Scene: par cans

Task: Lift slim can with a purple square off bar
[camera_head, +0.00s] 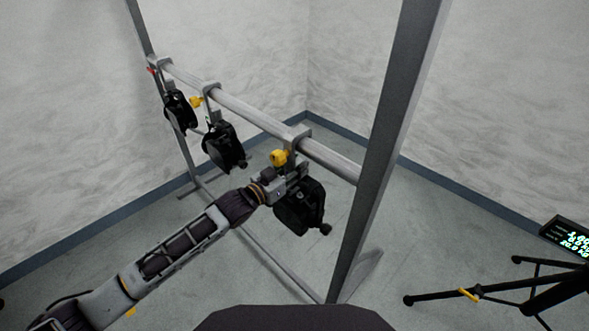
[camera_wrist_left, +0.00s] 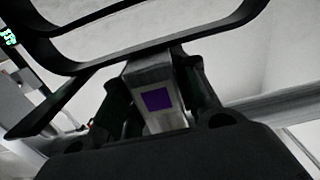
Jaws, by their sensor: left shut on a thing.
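Black slim cans hang by grey clamps from a grey bar (camera_head: 236,106). The nearest can (camera_head: 298,208) hangs at the right of the row, with a yellow knob (camera_head: 279,157) on its clamp (camera_head: 294,134). My left gripper (camera_head: 284,182) is at the upper part of this can, just below the knob. In the left wrist view, a grey metal piece with a purple square (camera_wrist_left: 158,100) sits between my gripper's fingers, and the gripper is shut on it. The clamp still wraps over the bar. My right gripper is not in view.
Two other cans hang farther left on the bar, a middle one (camera_head: 224,147) and a far one (camera_head: 179,111). A grey upright post (camera_head: 385,130) stands right of the held can. A black tripod (camera_head: 480,293) and a lit display (camera_head: 570,238) are at the lower right.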

